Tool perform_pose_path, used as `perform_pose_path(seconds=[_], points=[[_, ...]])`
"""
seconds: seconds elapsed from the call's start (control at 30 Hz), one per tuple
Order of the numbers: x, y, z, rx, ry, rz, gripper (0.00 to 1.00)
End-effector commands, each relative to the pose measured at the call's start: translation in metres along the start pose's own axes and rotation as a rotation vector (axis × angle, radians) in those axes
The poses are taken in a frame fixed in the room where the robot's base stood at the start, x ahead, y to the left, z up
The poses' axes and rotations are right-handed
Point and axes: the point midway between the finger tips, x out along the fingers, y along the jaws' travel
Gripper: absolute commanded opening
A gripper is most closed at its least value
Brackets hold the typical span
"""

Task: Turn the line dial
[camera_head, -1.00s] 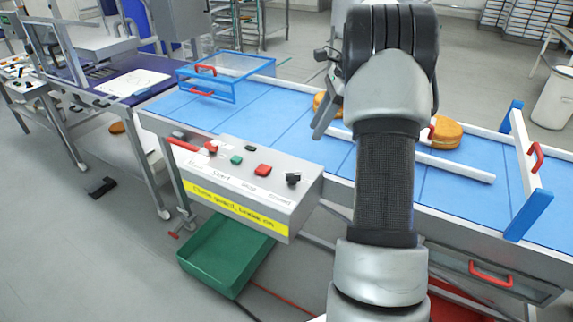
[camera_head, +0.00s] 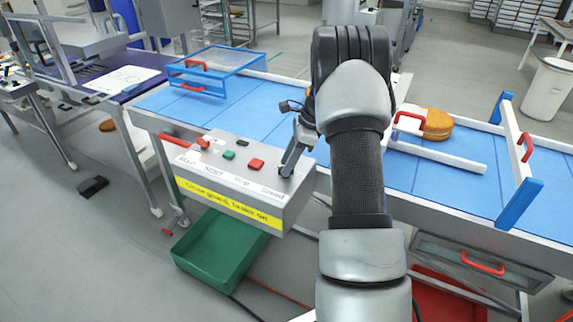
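The grey control box (camera_head: 240,205) stands at the front edge of the blue conveyor, with a yellow label on its front. Its top carries red, green and black buttons. The black dial at the right end of its top is mostly hidden behind my fingers. My gripper (camera_head: 287,172) points down at that spot, its fingertips at or just over the dial. I cannot tell whether the fingers are closed around the dial or only beside it.
A blue-framed clear guard (camera_head: 215,72) stands over the conveyor (camera_head: 260,115) at the left. Round filled cakes (camera_head: 437,124) sit on the belt right of my arm. A blue-and-white gate (camera_head: 520,150) stands at the far right. A green bin (camera_head: 215,250) is below the box.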

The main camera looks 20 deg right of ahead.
Motion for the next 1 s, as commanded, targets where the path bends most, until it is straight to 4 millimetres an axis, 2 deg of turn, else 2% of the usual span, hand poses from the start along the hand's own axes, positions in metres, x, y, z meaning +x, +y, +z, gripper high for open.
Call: perform_pose_path(seconds=[0.13,0.4,0.43,0.63,1.0], points=[[0.0099,0.0004,0.0,0.0,0.0,0.001,0.34],[0.0113,0.0003,0.0,-0.001,0.0,0.0,0.34],[0.0113,0.0003,0.0,-0.001,0.0,0.0,0.33],[0.011,0.0002,-0.0001,-0.001,0.0,0.0,0.0],[0.0101,-0.0004,0.0,-0.043,0.001,0.017,0.0]])
